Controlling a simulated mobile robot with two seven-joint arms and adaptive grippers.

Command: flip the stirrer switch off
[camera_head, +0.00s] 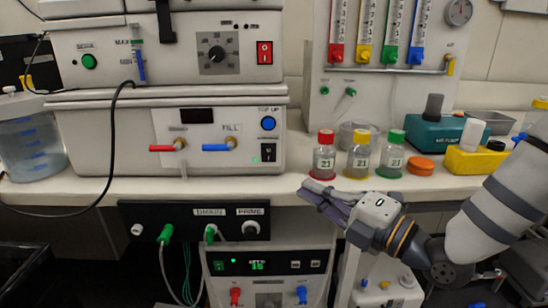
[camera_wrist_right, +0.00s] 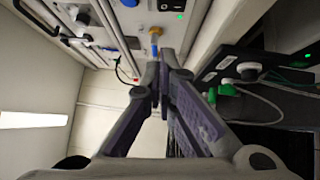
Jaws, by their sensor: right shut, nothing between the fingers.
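Two rocker switches show in the head view, and I cannot read which one is the stirrer's. A red rocker switch (camera_head: 265,52) is on the upper unit, right of a black dial (camera_head: 216,53). A black rocker switch (camera_head: 268,152) is on the lower unit, under a blue button (camera_head: 268,123), with a green lamp beside it. My right gripper (camera_head: 311,190) is shut and empty, below and right of the black switch, apart from it, at the bench's front edge. In the right wrist view its fingers (camera_wrist_right: 160,78) are together. My left gripper is out of view.
Red-, yellow- and green-capped bottles (camera_head: 358,158) stand on the bench close behind my right gripper. A blue-handled valve (camera_head: 217,147) sits left of the black switch. A dark panel (camera_head: 190,225) with green plugs hangs below the bench edge. A black cable loops at the left.

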